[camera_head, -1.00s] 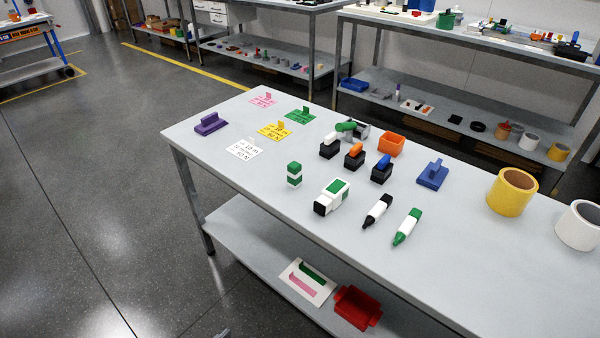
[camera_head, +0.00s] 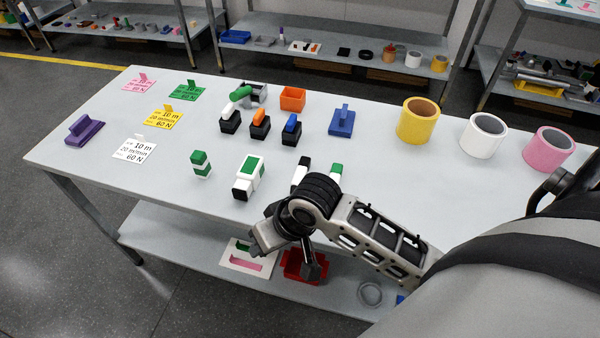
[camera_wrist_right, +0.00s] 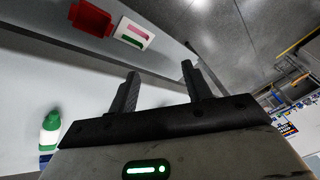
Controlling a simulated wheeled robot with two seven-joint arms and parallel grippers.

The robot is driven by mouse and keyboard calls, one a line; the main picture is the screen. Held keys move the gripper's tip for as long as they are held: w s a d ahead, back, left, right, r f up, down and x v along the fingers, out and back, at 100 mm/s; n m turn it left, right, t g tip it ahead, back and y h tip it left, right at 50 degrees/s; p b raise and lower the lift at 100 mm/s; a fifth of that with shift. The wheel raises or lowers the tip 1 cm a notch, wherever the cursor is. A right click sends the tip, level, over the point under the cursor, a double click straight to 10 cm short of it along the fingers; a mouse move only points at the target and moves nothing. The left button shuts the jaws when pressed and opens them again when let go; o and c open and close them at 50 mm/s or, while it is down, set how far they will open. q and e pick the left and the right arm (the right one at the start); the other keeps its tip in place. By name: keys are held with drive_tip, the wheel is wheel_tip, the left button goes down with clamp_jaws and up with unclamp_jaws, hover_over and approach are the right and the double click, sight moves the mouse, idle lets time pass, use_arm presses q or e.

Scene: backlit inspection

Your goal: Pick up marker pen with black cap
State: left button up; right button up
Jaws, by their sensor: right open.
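The marker pen with black cap (camera_head: 299,174) lies on the grey table (camera_head: 400,180) in the head view. It has a white body and a black end, and my right arm hides its lower part. A marker with green ends (camera_head: 336,170) lies to its right, also partly covered. My right gripper (camera_wrist_right: 160,68) is open and empty in the wrist view. It is apart from the black-capped marker, near the table's front edge. That marker cannot be made out in the wrist view. My left gripper is not in view.
A white-green block with a black end (camera_head: 249,176) and a green-white block (camera_head: 201,164) stand left of the markers. Black-based stamps (camera_head: 260,126) stand behind. Yellow (camera_head: 418,120), white and pink rolls are at right. A red bin (camera_wrist_right: 91,18) sits on the lower shelf.

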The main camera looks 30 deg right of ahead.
sight(301, 170)
drive_tip(key=w+d+r+m, duration=0.1)
drive_tip(key=w, duration=0.1)
drive_tip(key=w+d+r+m+g+h, duration=0.1)
drive_tip(key=w+d+r, duration=0.1)
drive_tip(key=w, duration=0.1)
drive_tip(key=w+d+r+m+g, duration=0.1)
drive_tip(key=w+d, duration=0.1)
drive_tip(key=w, duration=0.1)
drive_tip(key=shift+r, duration=0.3)
drive_tip(key=w+d+r+m+g+h, duration=0.2)
drive_tip(key=w+d+r+m, duration=0.4)
drive_tip(key=d+r, duration=0.45)
drive_tip(key=shift+m, duration=0.5)
drive_tip(key=f, duration=1)
drive_tip(key=s+f, duration=0.1)
drive_tip(key=f, duration=0.4)
drive_tip(key=shift+f+b, duration=0.15)
drive_tip(key=shift+b, duration=0.15)
clamp_jaws()
